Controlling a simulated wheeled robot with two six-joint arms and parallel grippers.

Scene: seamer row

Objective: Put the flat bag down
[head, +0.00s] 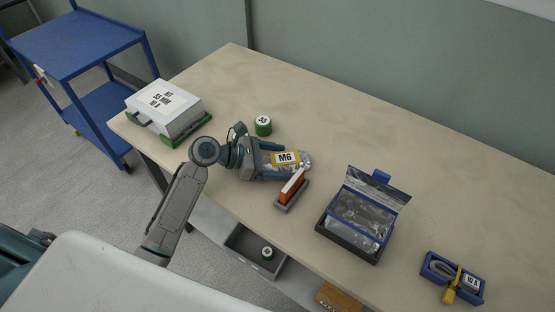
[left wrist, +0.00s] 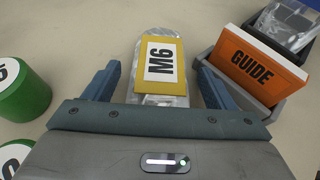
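My left gripper (head: 279,163) reaches over the table from the left. Its two blue fingers are open, one on each side of the bag, with a visible gap on both sides in the left wrist view. The near end of the bag is hidden by the gripper body. My right gripper is not in view.
An orange GUIDE booklet (left wrist: 258,66) in a grey holder (head: 282,206) stands close to my right finger. A green-sided round container (head: 263,128) is behind the gripper. A white case (head: 165,108), an open clear-lidded box (head: 345,247) and a blue tray (head: 436,268) stand further off.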

